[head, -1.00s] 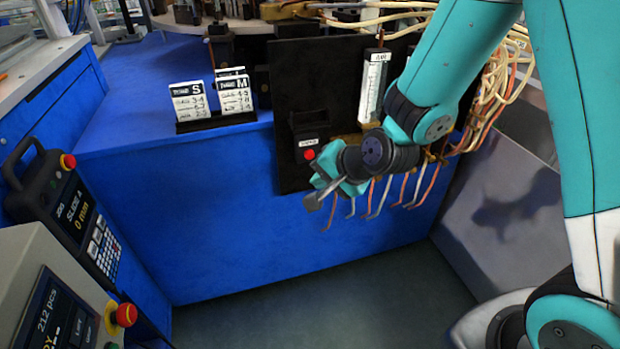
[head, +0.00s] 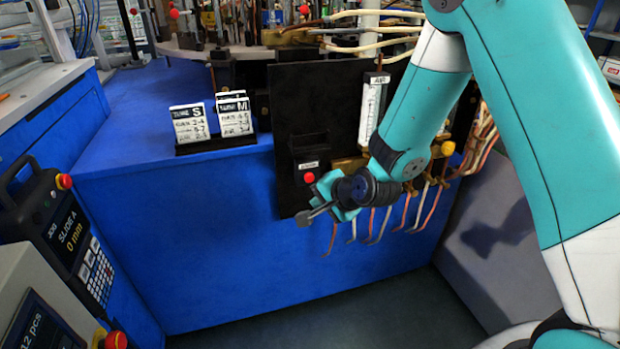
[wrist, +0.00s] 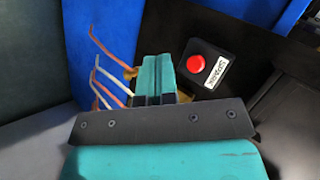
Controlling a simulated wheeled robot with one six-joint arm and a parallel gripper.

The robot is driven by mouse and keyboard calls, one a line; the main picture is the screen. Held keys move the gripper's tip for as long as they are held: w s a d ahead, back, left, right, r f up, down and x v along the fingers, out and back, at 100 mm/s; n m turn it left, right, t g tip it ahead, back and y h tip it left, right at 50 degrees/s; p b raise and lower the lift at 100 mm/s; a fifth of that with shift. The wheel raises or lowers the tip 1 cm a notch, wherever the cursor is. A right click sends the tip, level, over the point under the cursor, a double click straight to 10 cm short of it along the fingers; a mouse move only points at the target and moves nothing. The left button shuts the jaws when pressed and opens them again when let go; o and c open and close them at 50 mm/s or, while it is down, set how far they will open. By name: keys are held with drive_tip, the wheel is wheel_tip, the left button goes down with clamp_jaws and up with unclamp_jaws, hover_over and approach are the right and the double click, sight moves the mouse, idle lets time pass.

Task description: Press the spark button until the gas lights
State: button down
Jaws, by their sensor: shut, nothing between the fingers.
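The red spark button (head: 309,178) sits on a small black box with a white label, mounted on the black panel (head: 300,95). In the wrist view the red button (wrist: 196,63) shows to the right of the fingers, with its label beside it. My gripper (head: 307,217) is shut and empty. In the wrist view the shut teal fingers (wrist: 154,72) lie left of the button. No flame shows in these frames.
An air flow tube (head: 371,105) stands on the panel above my wrist. Several bent copper and grey pipes (head: 378,225) hang behind my gripper. Label cards (head: 210,122) stand on the blue bench (head: 110,150). A control pendant (head: 65,225) is at the left. The floor in front is clear.

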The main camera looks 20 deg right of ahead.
sight(311, 183)
drive_tip(key=shift+w, duration=2.45)
drive_tip(key=shift+w, duration=0.1)
drive_tip(key=shift+w+p, duration=0.3)
drive_tip(key=shift+p, duration=0.05)
drive_tip(key=shift+w, duration=0.55)
idle(0.5)
drive_tip(key=shift+s, duration=0.15)
idle(0.3)
drive_tip(key=shift+s, duration=0.8)
drive_tip(key=shift+s, duration=0.1)
drive_tip(key=s, duration=0.4)
drive_tip(key=shift+s, duration=0.4)
